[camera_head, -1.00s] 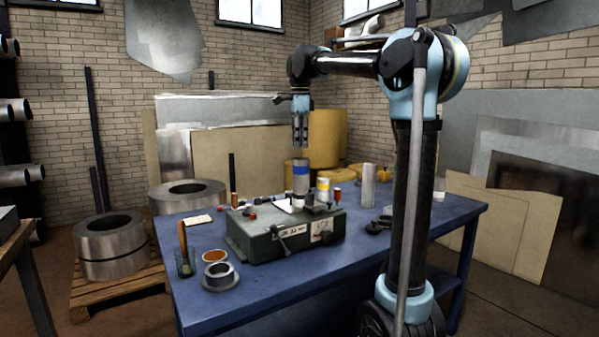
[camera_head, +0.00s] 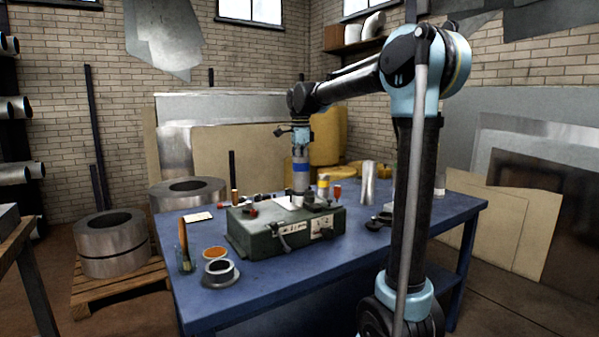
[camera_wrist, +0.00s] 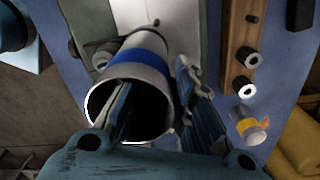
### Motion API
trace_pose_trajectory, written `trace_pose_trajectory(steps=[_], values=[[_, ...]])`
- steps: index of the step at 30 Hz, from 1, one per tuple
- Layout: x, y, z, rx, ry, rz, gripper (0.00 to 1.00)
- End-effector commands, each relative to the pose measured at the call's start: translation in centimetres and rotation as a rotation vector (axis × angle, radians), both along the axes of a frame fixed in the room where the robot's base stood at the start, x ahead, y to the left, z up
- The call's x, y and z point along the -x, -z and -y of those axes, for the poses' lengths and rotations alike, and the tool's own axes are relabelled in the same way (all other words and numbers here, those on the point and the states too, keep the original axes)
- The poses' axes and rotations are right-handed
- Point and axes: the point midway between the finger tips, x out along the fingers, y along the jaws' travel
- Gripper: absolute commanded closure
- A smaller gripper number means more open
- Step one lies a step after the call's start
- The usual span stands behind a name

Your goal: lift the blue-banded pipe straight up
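The blue-banded pipe (camera_head: 301,172) is a grey tube with a wide blue band, standing upright on the green machine box (camera_head: 262,238). In the wrist view the pipe (camera_wrist: 152,62) shows its open mouth towards the camera. My gripper (camera_head: 300,151) is down at the pipe's top. In the wrist view my gripper (camera_wrist: 162,115) has one finger inside the pipe's mouth and the other outside its wall on the right. The fingers are apart, with a gap visible between the outer finger and the wall. The fingertips' ends are partly hidden.
A small yellow-banded pipe (camera_head: 323,183) stands close to the right of the blue-banded one. A plain metal tube (camera_head: 368,182) stands on the blue table (camera_head: 300,284). A flanged ring (camera_head: 219,272) and an orange-filled dish (camera_head: 215,254) lie at the front left.

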Motion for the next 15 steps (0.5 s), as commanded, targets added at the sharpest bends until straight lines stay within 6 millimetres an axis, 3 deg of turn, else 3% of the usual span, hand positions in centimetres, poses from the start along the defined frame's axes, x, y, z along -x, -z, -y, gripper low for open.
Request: trace_pose_trajectory(steps=[5, 9, 15], values=[[-0.01, 0.01, 0.0, 0.0, 0.0, 0.0, 0.78], [-0.01, 0.0, 0.0, 0.0, 0.0, 0.0, 1.0], [-0.01, -0.05, 0.0, 0.0, 0.0, 0.0, 1.0]])
